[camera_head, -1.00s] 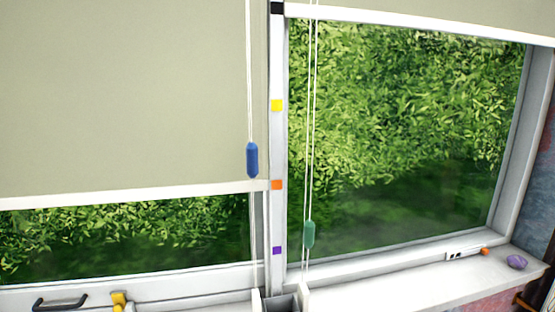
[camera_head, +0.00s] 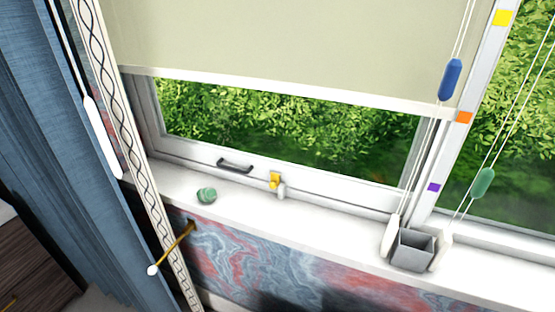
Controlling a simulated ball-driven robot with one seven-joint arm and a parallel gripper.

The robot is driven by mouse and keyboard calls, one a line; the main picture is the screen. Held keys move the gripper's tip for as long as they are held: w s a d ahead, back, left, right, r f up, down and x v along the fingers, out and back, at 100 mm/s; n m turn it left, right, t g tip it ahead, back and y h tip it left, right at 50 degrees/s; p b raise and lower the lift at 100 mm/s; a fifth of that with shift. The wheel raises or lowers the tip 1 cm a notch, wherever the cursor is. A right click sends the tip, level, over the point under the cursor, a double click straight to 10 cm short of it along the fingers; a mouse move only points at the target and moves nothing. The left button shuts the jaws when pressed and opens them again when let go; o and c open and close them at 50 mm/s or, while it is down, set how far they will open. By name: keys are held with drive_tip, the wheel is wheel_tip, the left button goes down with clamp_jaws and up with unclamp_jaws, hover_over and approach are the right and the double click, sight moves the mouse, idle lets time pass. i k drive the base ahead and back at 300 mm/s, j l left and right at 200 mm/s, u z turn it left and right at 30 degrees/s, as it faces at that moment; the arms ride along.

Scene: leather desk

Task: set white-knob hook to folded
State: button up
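The white-knob hook is a thin golden rod (camera_head: 176,246) with a round white knob (camera_head: 152,270) at its end, in the lower left of the head view. The rod comes off the marbled wall just below the window sill and sticks out toward the lower left. It crosses the patterned edge band of the blue curtain, and its knob lies beside that band. My gripper is not in view.
A blue curtain (camera_head: 60,120) hangs at the left with a white cord pull (camera_head: 102,140). On the sill (camera_head: 330,222) are a green lump (camera_head: 206,195) and a grey box (camera_head: 412,248). The window has a yellow catch (camera_head: 275,181). Blue (camera_head: 450,80) and green (camera_head: 482,183) cord pulls hang at the right.

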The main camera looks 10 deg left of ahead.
sight(151, 269)
drive_tip(key=i+j, duration=0.1)
drive_tip(key=j, duration=0.3)
drive_tip(key=i+j+u, duration=0.1)
drive_tip(key=j, duration=0.25)
drive_tip(key=i+j+u, duration=0.1)
drive_tip(key=j, duration=0.3)
drive_tip(key=i+j, duration=0.15)
drive_tip(key=j, duration=0.2)
